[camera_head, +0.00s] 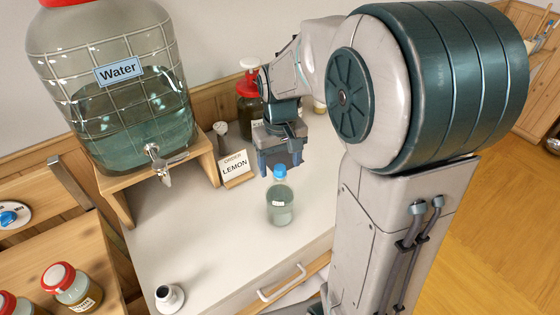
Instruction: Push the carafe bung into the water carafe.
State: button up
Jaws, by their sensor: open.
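The water carafe (280,207) is a clear vessel with a small white label, standing upright on the white counter near the middle of the view. The carafe bung (280,171) is bright blue and sits at the top of the carafe's neck; how deep it sits in the mouth cannot be told. My gripper (281,164) points down just above and behind the carafe. Its jaws are open, and the bung shows at the level of the fingertips. Whether a finger touches the bung is not clear.
A large Water jar (125,115) with a metal tap (160,163) stands on a wooden stand at left. An order card reading LEMON (235,167) stands behind the carafe. A white vessel (169,298) is front left. Red-lidded jars (70,285) stand lower left. The counter's left middle is clear.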

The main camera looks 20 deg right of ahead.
jog(key=shift+r+p, duration=1.05)
jog(key=shift+r, duration=0.4)
jog(key=shift+r, duration=0.1)
notch_tip(320, 180, up, 14)
jog(key=b, duration=0.1)
jog(key=shift+s+f, duration=0.15)
jog(key=shift+f, duration=0.05)
dwell(1.2)
jog(key=s+f+m+t, duration=0.1)
jog(key=s+f+t, duration=0.2)
jog(key=s+f, duration=0.7)
jog(key=shift+s+t, duration=0.4)
jog(key=shift+s, duration=1.6)
